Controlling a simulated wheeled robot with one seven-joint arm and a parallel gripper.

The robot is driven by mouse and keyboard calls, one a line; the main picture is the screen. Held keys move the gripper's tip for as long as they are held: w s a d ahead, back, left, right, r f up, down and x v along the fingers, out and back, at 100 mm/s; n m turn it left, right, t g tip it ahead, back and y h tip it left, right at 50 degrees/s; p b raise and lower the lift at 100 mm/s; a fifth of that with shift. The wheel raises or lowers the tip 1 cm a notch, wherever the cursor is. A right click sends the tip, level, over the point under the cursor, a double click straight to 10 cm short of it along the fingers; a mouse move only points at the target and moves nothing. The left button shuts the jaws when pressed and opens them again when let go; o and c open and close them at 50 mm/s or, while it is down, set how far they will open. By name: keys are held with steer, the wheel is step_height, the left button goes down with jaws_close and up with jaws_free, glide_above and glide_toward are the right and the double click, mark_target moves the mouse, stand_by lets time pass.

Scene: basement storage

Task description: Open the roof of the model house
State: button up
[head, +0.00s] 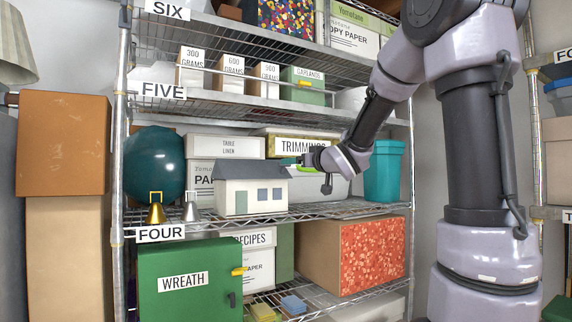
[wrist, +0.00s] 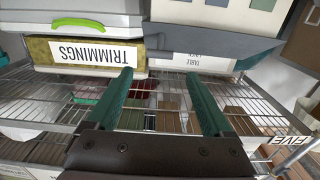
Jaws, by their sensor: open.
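The model house (head: 252,195) stands on the shelf marked FOUR, with cream walls, small blue-grey windows and a door. Its dark grey roof (head: 248,171) lies down on the walls, closed. My gripper (head: 291,161) is at the roof's right end, close to roof height. In the wrist view, which is upside down, my gripper (wrist: 160,73) has its two green fingers spread apart with nothing between them. The roof (wrist: 215,42) shows beyond the fingertips, with the house wall (wrist: 235,12) at the top edge. Contact with the roof cannot be told.
The TRIMMINGS box (head: 303,146) and table linen box (head: 225,147) stand behind the house. Two small bells (head: 156,208) and a teal ball (head: 154,166) are to its left. A teal bin (head: 384,171) is right. The wire shelf FIVE (head: 260,107) hangs above.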

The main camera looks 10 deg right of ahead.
steer(key=x, duration=0.9)
jaws_close()
